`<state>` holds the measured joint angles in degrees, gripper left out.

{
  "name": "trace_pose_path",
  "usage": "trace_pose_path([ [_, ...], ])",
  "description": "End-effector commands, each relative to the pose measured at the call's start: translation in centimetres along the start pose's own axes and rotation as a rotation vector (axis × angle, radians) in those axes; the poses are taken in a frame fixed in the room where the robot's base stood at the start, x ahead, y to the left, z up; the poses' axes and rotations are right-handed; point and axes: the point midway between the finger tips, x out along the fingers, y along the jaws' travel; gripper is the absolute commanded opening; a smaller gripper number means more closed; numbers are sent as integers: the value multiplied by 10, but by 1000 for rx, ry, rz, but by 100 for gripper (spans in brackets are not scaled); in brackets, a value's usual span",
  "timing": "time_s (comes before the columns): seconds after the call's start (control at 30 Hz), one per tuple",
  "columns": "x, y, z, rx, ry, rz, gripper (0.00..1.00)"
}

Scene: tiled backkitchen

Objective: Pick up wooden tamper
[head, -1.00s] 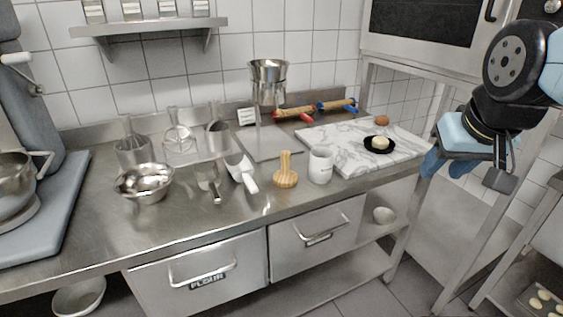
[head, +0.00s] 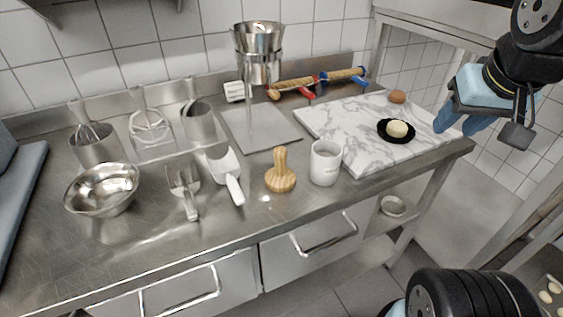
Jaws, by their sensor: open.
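The wooden tamper (head: 280,172) stands upright on the steel counter, near the middle of the head view. It has a round knob handle and a wider striped base. A white mug (head: 325,163) stands close to its right, and a white-handled scoop (head: 227,174) lies to its left. My gripper (head: 452,124) is at the upper right, over the right end of the marble board and well away from the tamper. Its blue fingers point down and to the left, apart and empty.
The marble board (head: 345,125) holds a black dish (head: 396,131) with a pale ball and an egg (head: 397,96). A steel bowl (head: 103,190) and utensil pots (head: 95,146) are at left. The counter front before the tamper is clear.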

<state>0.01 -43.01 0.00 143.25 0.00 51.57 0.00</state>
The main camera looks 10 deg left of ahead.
Motion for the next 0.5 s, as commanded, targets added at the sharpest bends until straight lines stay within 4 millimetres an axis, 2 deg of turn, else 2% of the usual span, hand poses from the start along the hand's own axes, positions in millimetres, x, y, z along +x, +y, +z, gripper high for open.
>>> trace_pose_path([
  [0.03, 0, 0, 0, 0, 0, 0, 44],
  [0.23, 3, -9, -9, 10, -23, -2, 64],
  [0.3, 7, -14, -17, 20, -46, -4, 65],
  [0.37, 12, -25, -26, 33, -71, -6, 65],
  [0.5, 26, -61, -47, 71, -138, -6, 65],
])
